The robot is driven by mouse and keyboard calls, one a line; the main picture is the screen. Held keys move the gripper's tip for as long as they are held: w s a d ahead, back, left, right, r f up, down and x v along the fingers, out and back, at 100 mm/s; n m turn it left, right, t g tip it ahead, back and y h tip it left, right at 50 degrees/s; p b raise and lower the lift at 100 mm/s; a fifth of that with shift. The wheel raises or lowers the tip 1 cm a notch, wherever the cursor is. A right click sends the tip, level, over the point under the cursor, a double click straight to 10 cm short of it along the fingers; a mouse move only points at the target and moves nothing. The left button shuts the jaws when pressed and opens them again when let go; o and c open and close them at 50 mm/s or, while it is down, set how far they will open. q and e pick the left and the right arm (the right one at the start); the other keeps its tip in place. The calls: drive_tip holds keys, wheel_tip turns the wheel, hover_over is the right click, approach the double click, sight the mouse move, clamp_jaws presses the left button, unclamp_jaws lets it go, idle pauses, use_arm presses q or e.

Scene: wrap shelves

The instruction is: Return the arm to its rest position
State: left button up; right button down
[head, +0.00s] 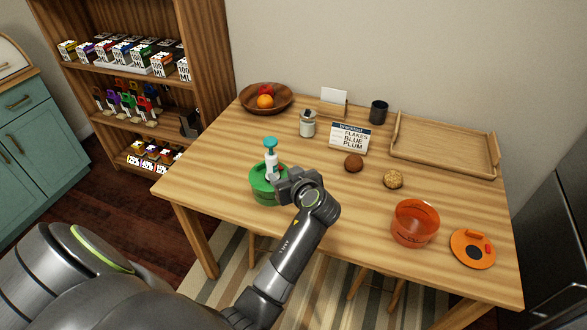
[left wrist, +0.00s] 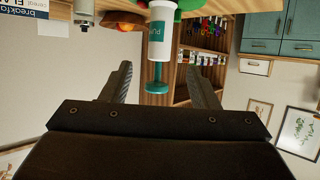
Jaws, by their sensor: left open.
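My left gripper (head: 281,186) is over the table beside a white pump bottle (head: 271,165) with a teal top. The bottle stands upright in a green round container (head: 262,190), which my gripper partly hides. In the left wrist view, my gripper (left wrist: 158,72) is open, with its two fingers apart. The bottle (left wrist: 160,35) appears upside down there, in line with the gap between the fingers. I cannot tell how deep it is between them. My right gripper is not in view.
The wooden table (head: 330,205) holds a fruit bowl (head: 285,106), a white jar (head: 308,126), a breakfast box (head: 349,138), a dark cup (head: 378,112), a wooden tray (head: 445,150), two round brown items, an orange bucket (head: 414,224) and an orange disc (head: 472,248). A shelf (head: 130,124) stands behind left.

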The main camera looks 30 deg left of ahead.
use_arm(q)
drive_tip(key=s+a+f+m+g+h, duration=0.15)
drive_tip(key=s+f, duration=0.25)
drive_tip(key=s, duration=0.4)
drive_tip(key=s+a+f+m+g+h, duration=0.1)
drive_tip(key=s+f+m+h, duration=0.25)
drive_tip(key=s, duration=0.45)
drive_tip(key=s+d+m+g+h, duration=0.1)
drive_tip(key=s+d+m+h, duration=0.15)
drive_tip(key=s, duration=0.55)
drive_tip(key=s+d+m+h, duration=0.2)
drive_tip(key=s+d+m, duration=0.1)
drive_tip(key=s, duration=0.5)
wheel_tip(320, 180, down, 25)
drive_tip(key=a+g, duration=0.2)
drive_tip(key=s+d+f, duration=0.1)
drive_tip(key=s+f, duration=1.4)
drive_tip(key=shift+d+f+g+h, duration=0.15)
drive_tip(key=shift+d+g+h, duration=0.1)
drive_tip(key=shift+g+h, duration=0.15)
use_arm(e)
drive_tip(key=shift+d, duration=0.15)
